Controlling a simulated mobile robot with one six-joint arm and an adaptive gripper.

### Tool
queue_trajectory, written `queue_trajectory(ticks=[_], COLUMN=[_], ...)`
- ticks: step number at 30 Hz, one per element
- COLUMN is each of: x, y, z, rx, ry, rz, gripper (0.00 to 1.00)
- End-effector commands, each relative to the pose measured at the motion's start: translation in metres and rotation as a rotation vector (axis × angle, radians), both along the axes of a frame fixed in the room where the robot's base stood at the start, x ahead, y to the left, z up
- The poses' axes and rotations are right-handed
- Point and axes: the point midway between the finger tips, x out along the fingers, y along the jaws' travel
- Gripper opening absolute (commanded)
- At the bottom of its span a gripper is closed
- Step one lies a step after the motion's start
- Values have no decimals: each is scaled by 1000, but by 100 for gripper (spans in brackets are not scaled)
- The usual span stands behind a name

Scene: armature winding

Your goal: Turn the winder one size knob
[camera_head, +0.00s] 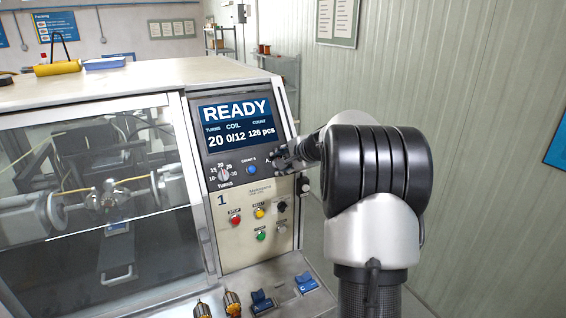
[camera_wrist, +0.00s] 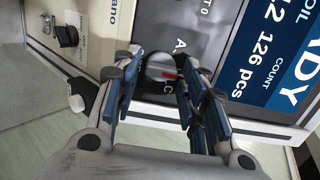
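The winder one panel (camera_head: 240,210) carries a "1" mark. My gripper (camera_head: 285,159) is at the panel there. In the wrist view my gripper (camera_wrist: 158,78) is open, with its blue-padded fingers on either side of the knob. A gap shows on the knob's left side; the right finger is very close, and contact there is unclear.
The screen (camera_head: 237,124) reads READY, 20 turns, coil 0/12, 126 pcs. A turns knob (camera_head: 224,174), a blue button (camera_head: 251,169), a red button (camera_head: 235,219) and other buttons sit nearby. Left is a glazed winding chamber (camera_head: 100,262). Blue parts (camera_head: 262,300) lie on the front ledge.

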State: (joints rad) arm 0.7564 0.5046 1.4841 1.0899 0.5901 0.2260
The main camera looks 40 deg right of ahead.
Motion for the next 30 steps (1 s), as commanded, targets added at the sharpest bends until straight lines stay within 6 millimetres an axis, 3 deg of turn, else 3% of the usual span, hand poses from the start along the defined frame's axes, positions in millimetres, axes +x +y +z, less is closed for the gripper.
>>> queue_trajectory(ticks=[14,30], x=[-4,-85], y=[0,9], z=[3,60], rx=[0,-2], ry=[-1,-1], rz=[0,-1], gripper=[48,48])
